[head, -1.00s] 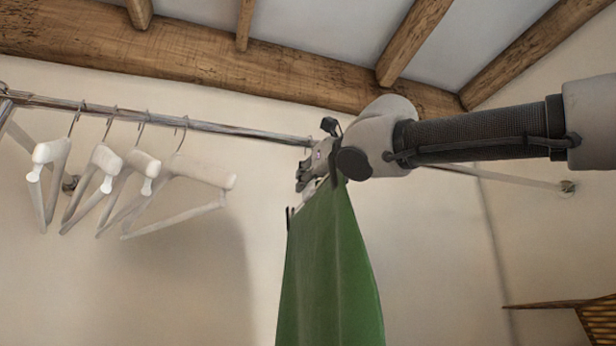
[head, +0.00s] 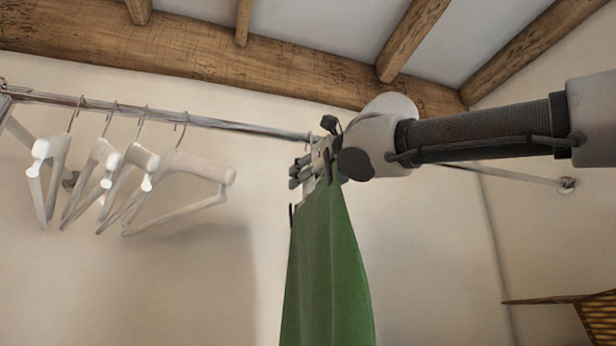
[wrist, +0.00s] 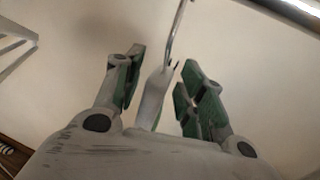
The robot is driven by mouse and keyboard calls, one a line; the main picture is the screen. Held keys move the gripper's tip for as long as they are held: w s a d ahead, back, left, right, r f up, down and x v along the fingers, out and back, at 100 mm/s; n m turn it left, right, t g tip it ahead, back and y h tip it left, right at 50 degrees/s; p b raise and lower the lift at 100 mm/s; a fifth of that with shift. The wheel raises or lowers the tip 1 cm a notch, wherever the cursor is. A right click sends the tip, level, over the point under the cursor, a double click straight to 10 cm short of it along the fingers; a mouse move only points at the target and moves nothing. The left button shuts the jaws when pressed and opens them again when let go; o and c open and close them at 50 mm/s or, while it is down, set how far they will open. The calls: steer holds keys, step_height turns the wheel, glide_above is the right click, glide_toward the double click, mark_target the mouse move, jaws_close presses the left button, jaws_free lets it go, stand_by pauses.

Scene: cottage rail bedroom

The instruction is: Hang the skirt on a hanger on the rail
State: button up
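The green skirt (head: 325,275) hangs straight down below my gripper (head: 298,178) in the head view. In the wrist view, a pale hanger (wrist: 152,98) with a metal hook stem stands between the two green-padded fingers of my gripper (wrist: 160,88). A narrow gap seems to show on each side of the hanger, so the fingers look parted around it. The rail (head: 240,126) runs behind my gripper.
Several empty white hangers (head: 130,165) hang close together on the left part of the rail. The rail between them and my gripper is clear. A wooden beam (head: 200,70) runs above. A wicker item (head: 598,318) stands at lower right.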

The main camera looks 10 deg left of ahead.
stand_by(0.3)
steer(key=v, duration=1.2)
